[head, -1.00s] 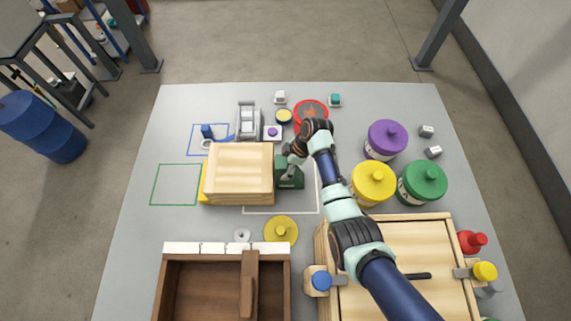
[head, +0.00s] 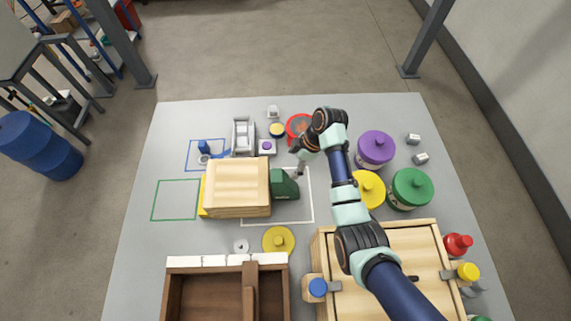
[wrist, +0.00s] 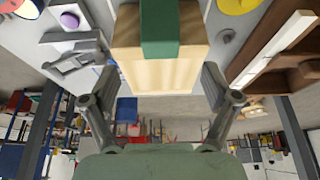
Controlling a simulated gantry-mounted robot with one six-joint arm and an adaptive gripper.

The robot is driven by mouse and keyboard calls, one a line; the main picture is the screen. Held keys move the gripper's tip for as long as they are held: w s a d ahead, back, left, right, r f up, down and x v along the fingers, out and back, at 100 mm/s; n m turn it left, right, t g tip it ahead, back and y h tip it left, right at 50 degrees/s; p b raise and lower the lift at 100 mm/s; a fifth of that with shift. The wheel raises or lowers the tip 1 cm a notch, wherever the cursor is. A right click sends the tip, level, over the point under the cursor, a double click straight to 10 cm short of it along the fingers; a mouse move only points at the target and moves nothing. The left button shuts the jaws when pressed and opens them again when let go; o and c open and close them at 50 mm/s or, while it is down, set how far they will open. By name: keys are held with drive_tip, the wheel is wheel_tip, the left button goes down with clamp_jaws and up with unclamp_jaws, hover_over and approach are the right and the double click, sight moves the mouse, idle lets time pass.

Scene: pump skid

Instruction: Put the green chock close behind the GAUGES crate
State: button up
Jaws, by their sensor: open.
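A pale wooden crate (head: 237,190) stands left of centre on the grey table in the head view; no label is readable. The green chock (head: 285,185) sits against or very near its right side. In the wrist view the green chock (wrist: 160,28) overlaps the crate's face (wrist: 150,72), and any gap is hidden. A yellow chock (head: 203,197) shows at the crate's left side.
White outlines (head: 313,205) surround the chock's area. A grey fixture (head: 243,135) and a red round container (head: 298,127) stand behind. Yellow (head: 368,190), purple (head: 376,148) and green (head: 412,188) canisters are to the right. A brown tray (head: 168,290) is in front. The green-outlined square (head: 175,200) is empty.

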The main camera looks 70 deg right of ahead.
idle(0.3)
drive_tip(key=w+a+r+m+t+h, duration=0.1)
drive_tip(key=w+a+r, duration=0.3)
drive_tip(key=w+a, duration=0.35)
drive_tip(key=w+a+r+t+h, duration=0.1)
drive_tip(key=w+a+r+h, duration=0.15)
drive_tip(key=w+a, duration=0.55)
drive_tip(key=s+a+r+m+t, duration=0.1)
drive_tip(key=a+r+t, duration=0.1)
drive_tip(key=a+r, duration=0.4)
drive_tip(key=s+a+r+m+t+y, duration=0.1)
drive_tip(key=a+r, duration=0.5)
drive_tip(key=a, duration=0.6)
drive_tip(key=s+a+r+m+t+y, duration=0.1)
drive_tip(key=a+r+t, duration=0.2)
drive_tip(key=a, duration=0.6)
wheel_tip(320, 180, up, 3)
drive_tip(key=shift+f+t, duration=0.1)
drive_tip(key=shift+t, duration=0.3)
